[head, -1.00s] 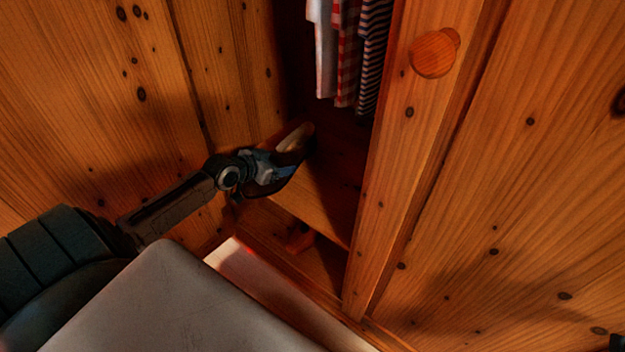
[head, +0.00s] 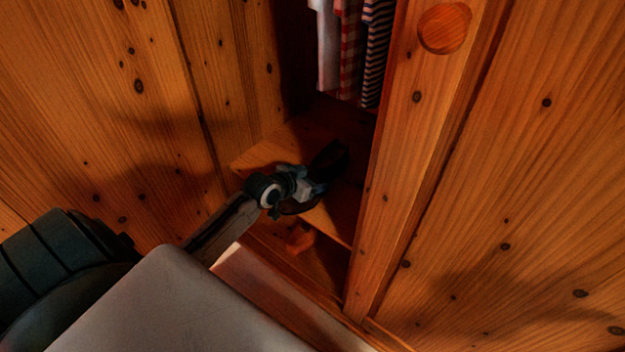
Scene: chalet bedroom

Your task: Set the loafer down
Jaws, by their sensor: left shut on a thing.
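The dark loafer (head: 328,162) is in the head view, inside the open wardrobe, low over the wooden shelf (head: 262,160). My left gripper (head: 313,189) is shut on it. The gripper hides part of the loafer, and shadow darkens its far end. I cannot tell whether its sole touches the shelf. My right gripper is not in view.
Several garments (head: 350,50) hang above the back of the shelf. The wardrobe's edge post (head: 400,170), with a round wooden knob (head: 444,27), stands close on the right. An orange-brown knob (head: 299,238) shows below the shelf. Bare shelf shows at the left.

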